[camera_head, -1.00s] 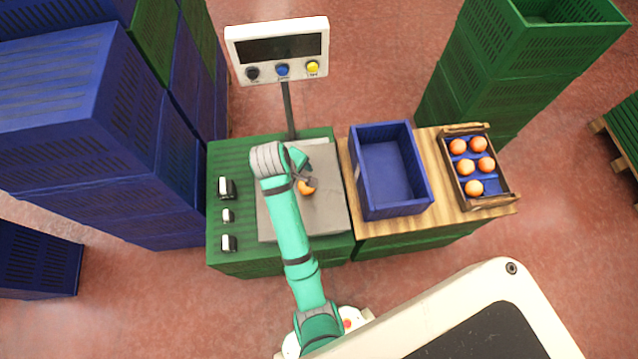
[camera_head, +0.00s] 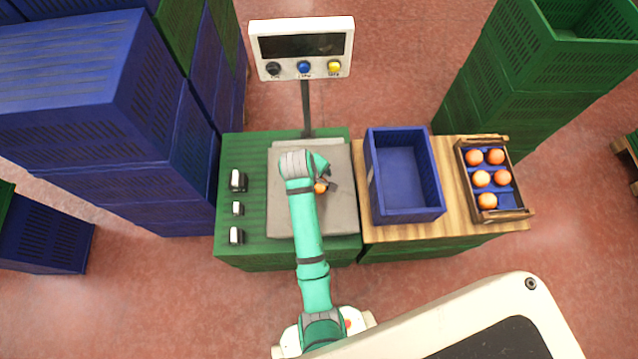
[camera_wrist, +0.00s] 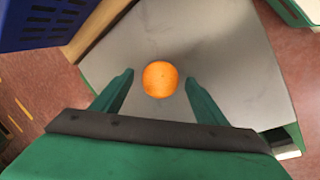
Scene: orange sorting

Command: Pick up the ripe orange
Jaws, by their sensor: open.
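A single orange (camera_head: 320,188) lies on the grey scale plate (camera_head: 285,210), partly hidden by my gripper in the head view. In the wrist view the orange (camera_wrist: 160,79) is bright orange and sits on the bare plate, ahead of and between the two fingers. My gripper (camera_head: 328,181) is over the plate, close to the orange. In the wrist view my gripper (camera_wrist: 157,88) is open, with clear gaps between each finger and the orange. I cannot tell the height of the fingertips over the plate.
An empty blue crate (camera_head: 436,185) stands right of the scale on a wooden top (camera_head: 460,219). A wooden box (camera_head: 519,213) with several oranges is farther right. A display (camera_head: 302,76) on a post stands behind. Small black-and-white blocks (camera_head: 238,181) sit left. Blue crates (camera_head: 85,120) are stacked at the left.

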